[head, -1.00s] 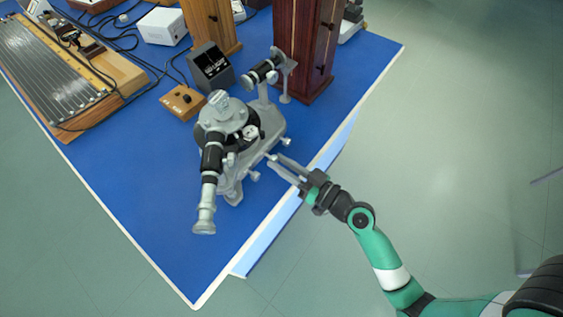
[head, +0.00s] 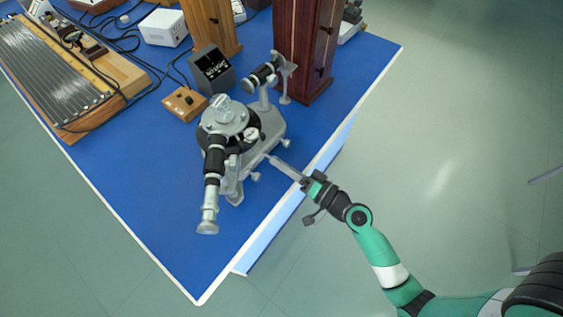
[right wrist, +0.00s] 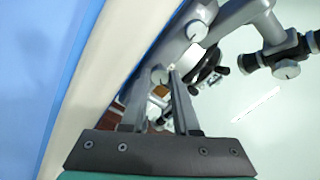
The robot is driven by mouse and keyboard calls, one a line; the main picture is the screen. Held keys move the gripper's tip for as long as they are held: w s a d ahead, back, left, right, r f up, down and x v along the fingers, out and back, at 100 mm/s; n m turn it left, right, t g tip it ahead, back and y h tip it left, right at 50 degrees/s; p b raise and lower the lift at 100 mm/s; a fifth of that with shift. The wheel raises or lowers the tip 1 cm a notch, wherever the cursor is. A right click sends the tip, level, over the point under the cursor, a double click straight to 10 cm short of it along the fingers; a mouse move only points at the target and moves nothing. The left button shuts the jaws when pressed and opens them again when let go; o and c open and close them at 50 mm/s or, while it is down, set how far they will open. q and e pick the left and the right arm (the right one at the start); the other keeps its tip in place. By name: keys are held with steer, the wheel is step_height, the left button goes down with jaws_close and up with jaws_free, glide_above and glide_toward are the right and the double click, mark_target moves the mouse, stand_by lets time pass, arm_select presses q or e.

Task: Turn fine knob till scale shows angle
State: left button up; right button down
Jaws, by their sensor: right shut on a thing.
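The grey spectrometer (head: 262,122) stands near the table's right edge, its telescope (head: 213,185) pointing toward the front. My right gripper (head: 270,158) reaches in from the right, low at the instrument's side. In the right wrist view, its fingers (right wrist: 160,76) are shut on a small grey knob (right wrist: 159,74). The knob is mostly hidden by the fingers in the head view. Other small knobs (head: 255,176) stick out nearby. My left gripper is not in view.
A dark display box (head: 212,68) and a wooden control box (head: 184,103) stand behind the spectrometer. A tall dark wooden cabinet (head: 304,50) is at the back right. The blue table (head: 130,190) is clear at the front left. Open floor lies right of its edge.

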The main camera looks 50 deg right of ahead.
steer(key=shift+m, duration=0.6)
steer(key=c, duration=0.7)
jaws_free()
steer(key=shift+o, duration=0.2)
